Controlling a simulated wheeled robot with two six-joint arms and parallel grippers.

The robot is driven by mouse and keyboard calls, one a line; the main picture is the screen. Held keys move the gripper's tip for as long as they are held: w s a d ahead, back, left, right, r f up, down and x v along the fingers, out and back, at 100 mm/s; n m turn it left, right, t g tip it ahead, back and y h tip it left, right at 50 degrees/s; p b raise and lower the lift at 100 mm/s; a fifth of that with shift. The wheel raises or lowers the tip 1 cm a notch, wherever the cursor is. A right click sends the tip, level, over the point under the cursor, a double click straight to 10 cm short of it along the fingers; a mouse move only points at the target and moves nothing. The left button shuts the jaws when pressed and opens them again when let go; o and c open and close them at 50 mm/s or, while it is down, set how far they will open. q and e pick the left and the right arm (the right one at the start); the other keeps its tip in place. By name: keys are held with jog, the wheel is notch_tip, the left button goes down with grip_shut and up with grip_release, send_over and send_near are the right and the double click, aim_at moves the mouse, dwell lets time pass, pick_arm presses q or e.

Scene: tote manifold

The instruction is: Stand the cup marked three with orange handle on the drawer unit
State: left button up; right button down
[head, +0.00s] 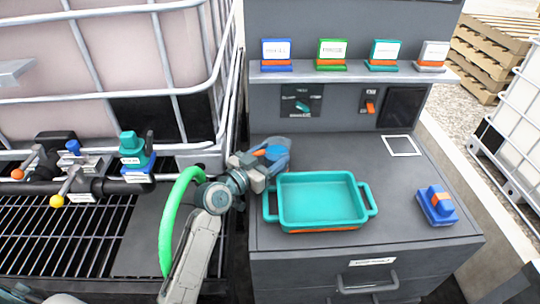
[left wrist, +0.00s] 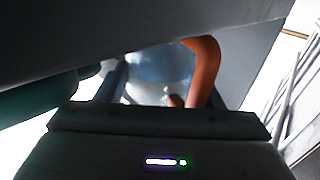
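My left gripper (head: 272,160) is over the left back part of the dark drawer unit (head: 300,260), just behind and left of the teal tray. In the left wrist view, a pale blue, see-through-looking cup (left wrist: 160,72) with a curved orange handle (left wrist: 207,65) sits between the dark blue fingers, which appear closed on it. In the head view only a bit of the orange handle (head: 259,152) shows, among the blue fingers. The cup's mark is not visible, and I cannot tell whether its base touches the top. My right gripper is not in view.
The teal tray (head: 320,200) with two handles fills the middle of the unit's top. A blue block with an orange part (head: 437,205) stands at the right. A white square outline (head: 402,146) lies clear at the back right. Valves and a green hose (head: 168,230) are at left.

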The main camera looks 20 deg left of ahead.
pick_arm(q)
jog(key=o, duration=0.3)
jog(key=shift+o, duration=0.3)
jog(key=shift+r, duration=0.15)
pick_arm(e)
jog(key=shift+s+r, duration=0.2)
pick_arm(q)
jog(key=shift+s+a+f, duration=0.2)
jog(key=shift+s, duration=0.2)
jog(key=b+v, duration=0.1)
jog(key=v, duration=1)
jog(key=shift+r, duration=0.2)
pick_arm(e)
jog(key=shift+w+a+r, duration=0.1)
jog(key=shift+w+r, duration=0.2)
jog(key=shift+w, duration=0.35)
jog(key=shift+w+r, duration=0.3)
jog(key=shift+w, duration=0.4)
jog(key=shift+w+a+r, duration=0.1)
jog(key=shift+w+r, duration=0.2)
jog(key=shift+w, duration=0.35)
pick_arm(q)
jog(key=shift+s, duration=0.1)
